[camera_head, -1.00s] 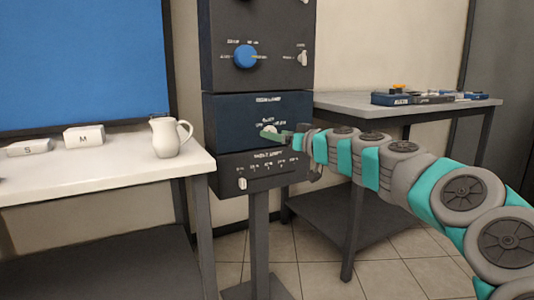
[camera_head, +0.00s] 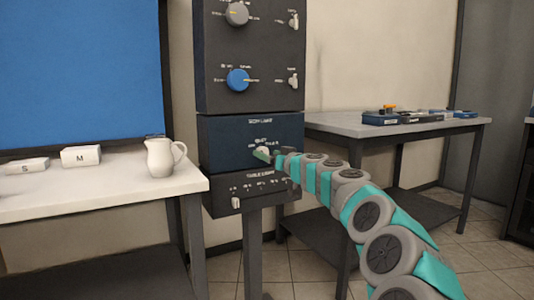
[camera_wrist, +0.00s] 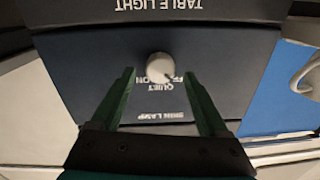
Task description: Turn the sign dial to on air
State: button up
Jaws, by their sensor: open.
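The sign dial is a small pale round knob (camera_head: 263,150) on the dark blue sign lamp panel (camera_head: 222,128). In the wrist view, where the lettering is upside down, the knob (camera_wrist: 160,67) shows whole, with a small mark at its lower right. A QUIET label is beside it; the other labels are partly hidden or too small to read surely. My gripper (camera_wrist: 159,73) is open, with one dark green finger on each side of the knob and visible gaps to it. In the head view my gripper (camera_head: 264,155) is at the knob and partly covers it.
Above is a panel with a blue dial (camera_head: 238,80), a grey dial (camera_head: 237,14) and switches. Below is a table light panel with a slider (camera_head: 236,203). A white table with a pitcher (camera_head: 163,157) stands left; a grey table (camera_head: 390,128) stands right.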

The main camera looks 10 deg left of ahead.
jog(key=shift+w+a, duration=0.35)
jog(key=shift+w, duration=0.2)
grip_shut()
dwell(0.5)
